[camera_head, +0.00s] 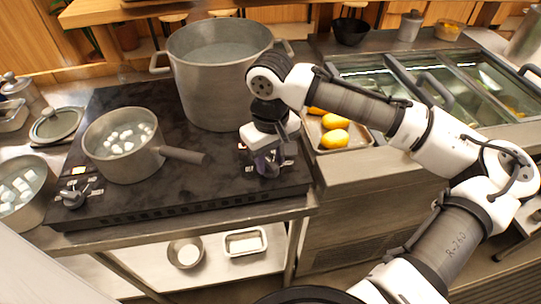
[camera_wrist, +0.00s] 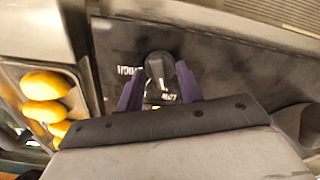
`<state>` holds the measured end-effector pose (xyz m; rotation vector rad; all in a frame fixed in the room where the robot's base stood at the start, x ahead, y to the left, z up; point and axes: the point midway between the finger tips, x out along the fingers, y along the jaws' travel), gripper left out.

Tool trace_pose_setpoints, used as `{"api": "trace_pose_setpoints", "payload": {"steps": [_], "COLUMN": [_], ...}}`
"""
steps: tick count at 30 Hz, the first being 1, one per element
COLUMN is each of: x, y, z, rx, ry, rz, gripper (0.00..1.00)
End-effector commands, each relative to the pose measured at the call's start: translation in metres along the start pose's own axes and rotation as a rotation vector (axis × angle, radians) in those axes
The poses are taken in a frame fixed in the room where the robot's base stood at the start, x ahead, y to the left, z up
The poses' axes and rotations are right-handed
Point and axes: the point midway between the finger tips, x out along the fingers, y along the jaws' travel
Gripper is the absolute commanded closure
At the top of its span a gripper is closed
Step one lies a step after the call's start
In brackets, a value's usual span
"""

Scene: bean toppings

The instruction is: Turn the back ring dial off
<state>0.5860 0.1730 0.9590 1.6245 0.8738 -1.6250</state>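A dark dial (camera_wrist: 160,68) with small markings around it sits on the black stove top. In the wrist view it lies between the two purple fingers of my gripper (camera_wrist: 159,86), which are apart with gaps on both sides of it. In the head view my gripper (camera_head: 268,163) points down at the right front corner of the stove (camera_head: 215,180) and mostly hides this dial. A second dial (camera_head: 73,196) is at the left front corner. I cannot tell from the frames which dial is labelled for the back ring.
A large steel pot (camera_head: 215,90) stands at the back of the stove, close to my wrist. A saucepan (camera_head: 122,155) with white pieces stands at the left, its handle pointing right. A tray (camera_head: 350,148) of yellow items lies right of my gripper.

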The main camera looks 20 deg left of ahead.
Motion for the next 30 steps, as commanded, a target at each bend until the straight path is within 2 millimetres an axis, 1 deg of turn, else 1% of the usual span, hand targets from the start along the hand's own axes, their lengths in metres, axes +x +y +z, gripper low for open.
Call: {"api": "trace_pose_setpoints", "payload": {"steps": [4,12,22,26,30], "x": [-0.0001,-0.0004,-0.0011,-0.0016,-0.0022], "y": [0.0,0.0,-0.0003,-0.0006,-0.0009], "z": [-0.0001,-0.0002,-0.0004,-0.0005,-0.0007], "rx": [0.0,0.0,-0.025,-0.078,-0.168], "ry": [0.0,0.0,0.001,0.001,0.002], "rz": [0.0,0.0,-0.001,-0.002,-0.003], "gripper": [0.64,0.99,1.0,1.0,1.0]}}
